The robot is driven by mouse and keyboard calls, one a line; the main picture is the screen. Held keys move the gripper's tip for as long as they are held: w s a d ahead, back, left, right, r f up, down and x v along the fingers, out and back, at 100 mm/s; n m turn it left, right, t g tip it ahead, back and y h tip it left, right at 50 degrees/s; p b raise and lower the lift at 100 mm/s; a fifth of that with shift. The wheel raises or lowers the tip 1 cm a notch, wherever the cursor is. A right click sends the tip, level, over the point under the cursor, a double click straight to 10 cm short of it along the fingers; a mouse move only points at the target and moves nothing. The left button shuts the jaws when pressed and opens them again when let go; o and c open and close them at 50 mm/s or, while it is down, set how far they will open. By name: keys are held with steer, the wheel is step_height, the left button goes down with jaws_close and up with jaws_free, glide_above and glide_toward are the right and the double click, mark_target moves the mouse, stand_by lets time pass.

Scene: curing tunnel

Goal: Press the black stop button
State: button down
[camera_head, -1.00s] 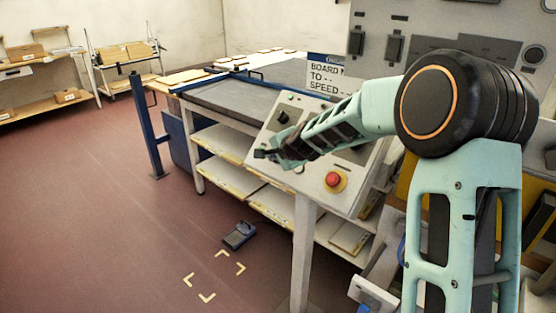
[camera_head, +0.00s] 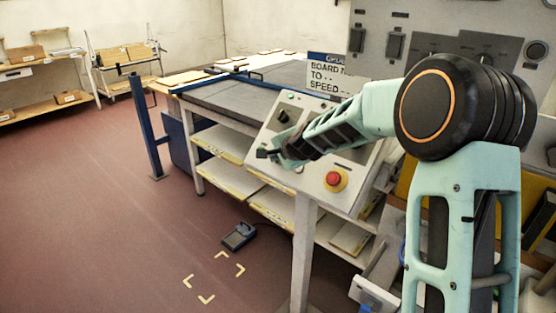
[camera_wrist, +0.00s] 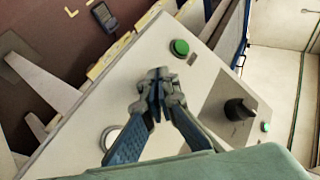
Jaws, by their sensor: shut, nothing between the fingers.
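The sloped control panel (camera_head: 318,188) stands at the end of the table and also fills the wrist view (camera_wrist: 85,128). My gripper (camera_head: 264,153) is shut and empty over its left part; in the wrist view its closed fingertips (camera_wrist: 158,80) point at the panel face. A green button (camera_wrist: 180,47) lies just beyond the tips. Contact with the panel cannot be told.
A black rotary knob (camera_wrist: 240,108) and a small green light (camera_wrist: 265,126) sit on the panel. A red mushroom button (camera_head: 334,179) on a yellow base is at its lower right. A sign (camera_head: 326,74) stands behind.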

steer(key=shift+w+d+f, duration=0.1)
steer(key=shift+d+f, duration=0.05)
steer(key=shift+f, duration=0.05)
steer(key=shift+r, duration=0.15)
stand_by(0.5)
steer(key=shift+s+a+r, duration=0.3)
steer(key=shift+s+r, duration=0.15)
steer(key=s+a+r+p, duration=0.2)
steer(key=r+p, duration=0.1)
steer(key=shift+s+a+r, duration=0.15)
steer(key=shift+s+r, duration=0.15)
steer(key=shift+s, duration=0.1)
stand_by(0.6)
